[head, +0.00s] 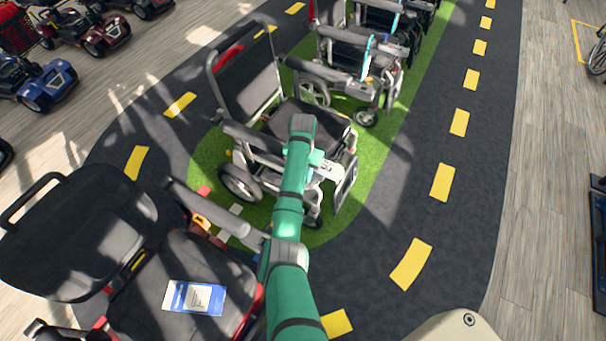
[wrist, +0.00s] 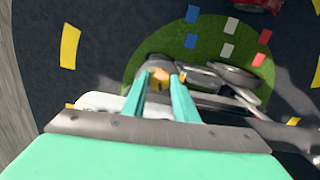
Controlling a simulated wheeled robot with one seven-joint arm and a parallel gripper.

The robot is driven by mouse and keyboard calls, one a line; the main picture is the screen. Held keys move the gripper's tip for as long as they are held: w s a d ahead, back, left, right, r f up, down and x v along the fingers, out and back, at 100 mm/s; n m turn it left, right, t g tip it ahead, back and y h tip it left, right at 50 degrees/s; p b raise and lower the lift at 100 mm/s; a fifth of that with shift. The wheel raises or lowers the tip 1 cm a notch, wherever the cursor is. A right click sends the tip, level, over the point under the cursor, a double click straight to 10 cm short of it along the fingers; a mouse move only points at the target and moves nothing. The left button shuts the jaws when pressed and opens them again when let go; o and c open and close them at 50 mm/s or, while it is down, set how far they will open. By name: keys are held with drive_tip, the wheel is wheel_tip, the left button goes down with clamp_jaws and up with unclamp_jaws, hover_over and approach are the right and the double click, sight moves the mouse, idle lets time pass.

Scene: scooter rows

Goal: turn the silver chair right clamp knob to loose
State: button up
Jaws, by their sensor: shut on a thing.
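The silver chair (head: 262,118), a wheelchair with a black seat and backrest, stands on the green patch in the middle of the head view. My gripper (head: 322,160) is at the chair's side, near its armrest and front end. In the wrist view, the two teal fingers of my gripper (wrist: 160,80) close on a small orange-yellow piece, which appears to be the clamp knob (wrist: 158,73). Parts of the chair's frame and a wheel (wrist: 232,76) show beside the fingers. The knob's turn position cannot be read, and my arm hides it in the head view.
A black-seated scooter (head: 165,275) with a blue-and-white card (head: 195,297) on its seat stands close at lower left. More wheelchairs (head: 360,60) stand behind the silver chair. Red and blue scooters (head: 45,85) are at upper left. The dark lane (head: 440,230) on the right is clear.

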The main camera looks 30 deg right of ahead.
idle(0.4)
drive_tip(key=o, duration=0.8)
drive_tip(key=shift+r, duration=0.1)
wheel_tip(320, 180, up, 11)
drive_tip(key=shift+f, duration=0.15)
drive_tip(key=shift+w+a, duration=0.1)
